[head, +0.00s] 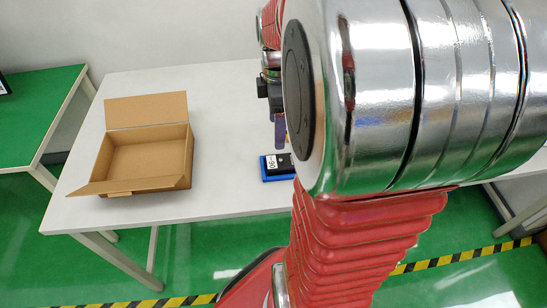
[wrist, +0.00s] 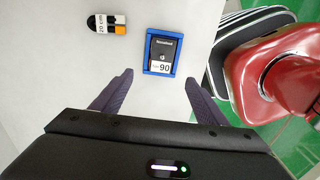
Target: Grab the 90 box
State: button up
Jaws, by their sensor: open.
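The 90 box (wrist: 163,49) is a black box with a white label reading 90. It sits inside a blue frame-like holder (wrist: 147,51) on the white table in the wrist view. In the head view the black box (head: 284,161) and blue holder (head: 264,170) show near the table's front edge, partly covered by my arm. My gripper (wrist: 159,77) is open and empty, its two dark fingers spread apart just below the box in the wrist view. In the head view my gripper (head: 279,132) hangs behind the box, mostly hidden.
A small black item with a white label and orange part (wrist: 106,24) lies left of the box in the wrist view. An open cardboard box (head: 184,183) stands on the table's left side. The white table (head: 228,185) is bare between it and the blue holder.

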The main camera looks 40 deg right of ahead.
send_over(277, 161)
notch_tip(277, 161, down, 8)
jog(key=shift+w+r, duration=0.15)
dwell(0.3)
jog(key=shift+f, duration=2.65)
jog(key=shift+c, duration=0.2)
jog(key=c, duration=1.2)
